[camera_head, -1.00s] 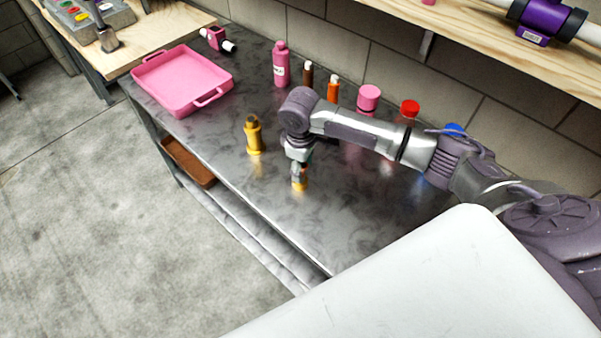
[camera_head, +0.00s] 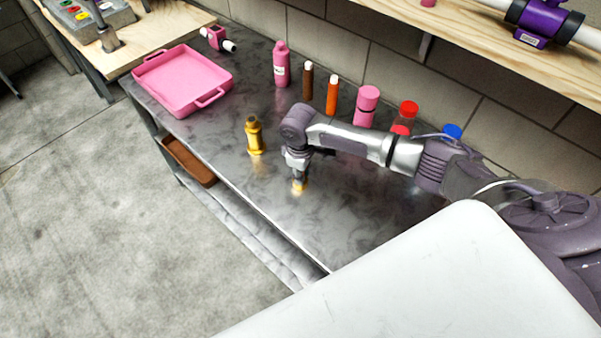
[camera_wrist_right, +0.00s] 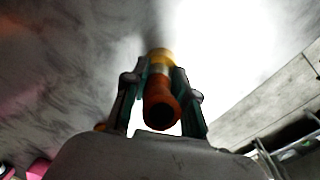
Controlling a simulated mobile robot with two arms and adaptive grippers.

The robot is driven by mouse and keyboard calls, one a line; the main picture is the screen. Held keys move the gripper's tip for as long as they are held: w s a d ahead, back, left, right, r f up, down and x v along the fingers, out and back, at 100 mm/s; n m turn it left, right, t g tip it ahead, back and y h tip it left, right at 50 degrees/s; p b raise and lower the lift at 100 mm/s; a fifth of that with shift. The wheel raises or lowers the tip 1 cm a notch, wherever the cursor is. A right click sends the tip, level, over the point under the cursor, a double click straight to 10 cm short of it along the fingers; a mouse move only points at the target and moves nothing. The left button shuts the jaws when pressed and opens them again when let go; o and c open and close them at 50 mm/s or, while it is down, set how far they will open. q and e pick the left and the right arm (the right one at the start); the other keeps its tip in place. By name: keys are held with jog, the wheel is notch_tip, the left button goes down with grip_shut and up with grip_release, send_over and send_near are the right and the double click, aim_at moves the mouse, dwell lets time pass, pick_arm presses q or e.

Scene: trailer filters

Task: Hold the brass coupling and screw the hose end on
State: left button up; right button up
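A brass fitting with a dark top (camera_head: 253,136) stands upright on the metal bench, left of my right gripper (camera_head: 298,182). My right gripper points straight down over a second, smaller brass-coloured piece (camera_head: 300,187), mostly hidden by the gripper. In the right wrist view this orange-brass tube (camera_wrist_right: 161,104) has a dark round opening facing the camera and lies between the two green-padded fingers (camera_wrist_right: 160,85). The pads are close beside it; whether they press on it cannot be told. I cannot tell which piece is the coupling and which the hose end. My left gripper is not in view.
A pink tray (camera_head: 185,85) lies at the bench's far left. A pink bottle (camera_head: 281,64), brown (camera_head: 308,82) and orange (camera_head: 332,96) tubes, a pink container (camera_head: 367,106) and red-lidded (camera_head: 408,113) and blue-lidded (camera_head: 452,131) containers line the wall. The front bench surface is mostly clear.

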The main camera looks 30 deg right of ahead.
grip_shut()
jog(key=shift+r, duration=0.15)
jog(key=shift+r, duration=0.2)
jog(key=r, duration=0.1)
jog(key=r+b, duration=0.1)
jog(key=r, duration=0.1)
jog(key=shift+s+d+r, duration=0.1)
jog(key=shift+s+r, duration=0.2)
jog(key=shift+s, duration=0.05)
pick_arm(q)
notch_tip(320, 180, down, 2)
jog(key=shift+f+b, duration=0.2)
jog(key=shift+b, duration=0.45)
pick_arm(e)
jog(key=s+d+r, duration=0.1)
jog(key=s+r, duration=0.5)
jog(key=s, duration=0.5)
jog(key=shift+r, duration=0.35)
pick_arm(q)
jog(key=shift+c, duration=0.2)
